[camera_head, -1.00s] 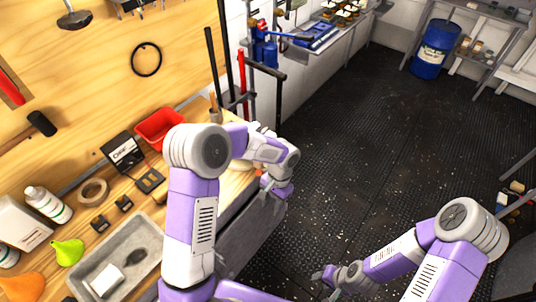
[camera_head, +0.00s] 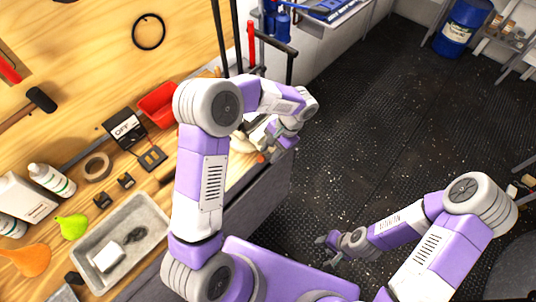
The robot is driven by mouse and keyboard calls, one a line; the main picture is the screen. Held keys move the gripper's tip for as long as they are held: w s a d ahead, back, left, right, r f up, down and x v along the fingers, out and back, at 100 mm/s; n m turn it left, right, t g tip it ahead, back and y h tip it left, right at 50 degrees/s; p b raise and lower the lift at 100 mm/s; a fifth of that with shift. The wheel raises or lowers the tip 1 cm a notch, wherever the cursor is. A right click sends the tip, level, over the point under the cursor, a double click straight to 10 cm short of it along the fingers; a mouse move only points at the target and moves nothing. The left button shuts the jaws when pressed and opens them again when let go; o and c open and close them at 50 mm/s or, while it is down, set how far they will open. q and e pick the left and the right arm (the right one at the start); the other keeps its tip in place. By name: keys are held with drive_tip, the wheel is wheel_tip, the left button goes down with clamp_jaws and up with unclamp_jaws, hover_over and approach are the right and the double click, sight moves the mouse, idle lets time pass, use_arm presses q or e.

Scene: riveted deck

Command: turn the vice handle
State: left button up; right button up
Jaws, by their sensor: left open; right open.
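I cannot make out the vice or its handle; my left arm covers part of the bench edge where pale shapes (camera_head: 241,142) partly show. My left gripper (camera_head: 268,150) is at the bench's right edge, small and partly hidden by its own wrist. It is open, and I cannot tell whether it touches anything. My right gripper (camera_head: 328,241) is open and empty, low over the dark floor, well apart from the bench.
The wooden bench holds a grey tray (camera_head: 150,215), a red bin (camera_head: 158,102), a tape roll (camera_head: 97,167), bottles and funnels. Dark upright bars (camera_head: 219,40) stand at its far end. A blue drum (camera_head: 462,28) stands far right. The riveted floor (camera_head: 390,120) is mostly clear.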

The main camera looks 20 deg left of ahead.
sight(268, 155)
use_arm(q)
drive_tip(key=shift+x, duration=1.2)
drive_tip(key=shift+a+f, duration=0.1)
drive_tip(key=shift+f, duration=0.2)
clamp_jaws()
